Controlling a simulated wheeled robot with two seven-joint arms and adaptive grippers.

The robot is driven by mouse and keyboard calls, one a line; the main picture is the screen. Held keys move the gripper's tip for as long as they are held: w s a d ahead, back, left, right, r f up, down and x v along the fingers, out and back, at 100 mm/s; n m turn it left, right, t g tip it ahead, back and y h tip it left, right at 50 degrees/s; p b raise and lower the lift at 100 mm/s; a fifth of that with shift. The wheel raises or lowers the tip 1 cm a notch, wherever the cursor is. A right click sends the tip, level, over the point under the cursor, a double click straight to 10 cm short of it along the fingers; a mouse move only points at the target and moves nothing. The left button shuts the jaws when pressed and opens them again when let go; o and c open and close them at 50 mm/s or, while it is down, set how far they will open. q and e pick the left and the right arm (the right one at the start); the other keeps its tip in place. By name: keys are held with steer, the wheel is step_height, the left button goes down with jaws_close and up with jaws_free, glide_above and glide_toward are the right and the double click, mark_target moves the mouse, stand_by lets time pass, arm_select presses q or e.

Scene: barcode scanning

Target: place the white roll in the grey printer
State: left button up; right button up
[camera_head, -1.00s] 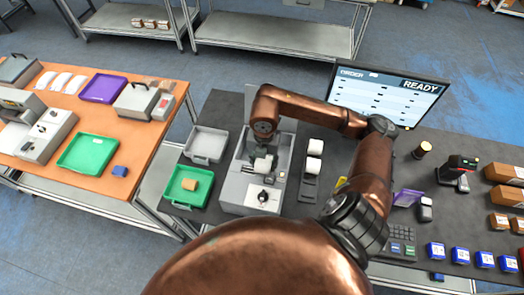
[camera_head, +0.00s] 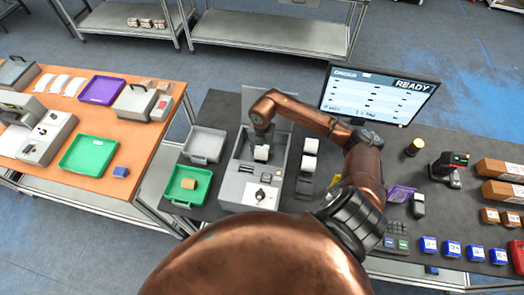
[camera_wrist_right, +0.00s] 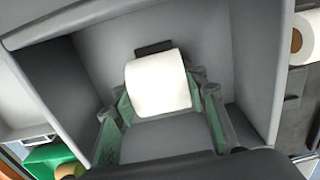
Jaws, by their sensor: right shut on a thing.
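The grey printer (camera_head: 233,190) stands open on the dark table in the head view, its lid raised at the back. Its inner wall also shows in the right wrist view (camera_wrist_right: 255,60). The white roll (camera_head: 261,154) is within the printer's open bay; it shows large in the right wrist view (camera_wrist_right: 158,85). My right gripper (camera_head: 261,147) points down into the bay and is shut on the roll, with a finger at each end of it. I cannot tell whether the roll touches the bay floor. My left gripper is not in view.
A dark holder with more white rolls (camera_head: 310,146) stands right of the printer. A grey tray (camera_head: 205,144) and a green tray (camera_head: 188,184) are left of it. A monitor (camera_head: 380,95) stands behind at right. Scanners and boxes occupy the right side.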

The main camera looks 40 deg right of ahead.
steer(key=shift+f, duration=0.25)
steer(key=shift+f, duration=0.1)
steer(key=shift+f, duration=0.15)
steer(key=o, duration=1.2)
